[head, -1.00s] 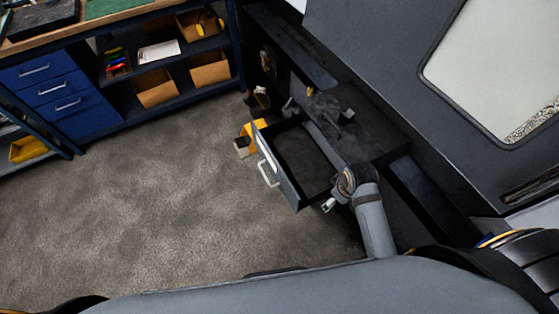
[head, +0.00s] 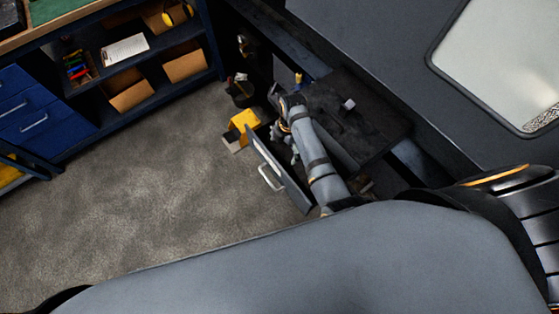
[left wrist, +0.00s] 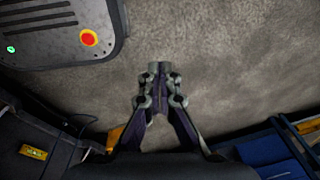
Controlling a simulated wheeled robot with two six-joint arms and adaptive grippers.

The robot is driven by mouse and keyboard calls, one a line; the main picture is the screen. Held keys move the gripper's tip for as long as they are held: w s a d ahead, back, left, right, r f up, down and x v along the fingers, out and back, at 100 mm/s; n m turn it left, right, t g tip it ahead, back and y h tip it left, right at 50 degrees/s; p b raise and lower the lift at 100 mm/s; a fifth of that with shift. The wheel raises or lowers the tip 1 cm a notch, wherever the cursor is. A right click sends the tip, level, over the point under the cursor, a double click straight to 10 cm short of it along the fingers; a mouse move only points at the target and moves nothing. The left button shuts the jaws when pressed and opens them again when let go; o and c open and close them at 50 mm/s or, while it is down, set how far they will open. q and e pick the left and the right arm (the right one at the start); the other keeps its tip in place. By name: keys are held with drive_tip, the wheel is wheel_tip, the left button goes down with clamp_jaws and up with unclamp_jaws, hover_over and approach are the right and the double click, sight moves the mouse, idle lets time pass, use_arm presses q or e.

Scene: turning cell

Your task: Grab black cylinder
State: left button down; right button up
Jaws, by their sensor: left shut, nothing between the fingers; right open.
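I cannot make out a black cylinder in either view. An open drawer with a grey front (head: 292,188) and a pale handle sticks out from a dark cabinet; my right arm hides most of its inside. My right gripper (head: 284,143) is over the drawer, near its front panel. Its fingers are small and partly hidden in the head view, but they look apart and empty. My left gripper (left wrist: 159,68) shows in the left wrist view, shut and empty above the grey floor.
A dark cabinet top (head: 370,128) with a small light object (head: 349,104) lies right of the drawer. A yellow box (head: 243,121) stands on the floor beyond it. A blue workbench (head: 75,118) is at the left. A panel with a red button (left wrist: 89,38) is near my left gripper. The floor between is clear.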

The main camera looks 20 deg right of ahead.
sight(281, 162)
drive_tip(key=f, duration=0.2)
drive_tip(key=shift+a+f, duration=0.35)
drive_tip(key=shift+f, duration=0.05)
drive_tip(key=shift+w+f, duration=0.2)
drive_tip(key=shift+f, duration=0.6)
drive_tip(key=shift+s+f, duration=0.2)
drive_tip(key=shift+f, duration=0.5)
drive_tip(key=f, duration=0.3)
drive_tip(key=shift+a, duration=0.2)
drive_tip(key=c, duration=1.1)
use_arm(q)
drive_tip(key=shift+w+d, duration=0.25)
use_arm(e)
drive_tip(key=shift+r, duration=0.1)
drive_tip(key=c, duration=0.6)
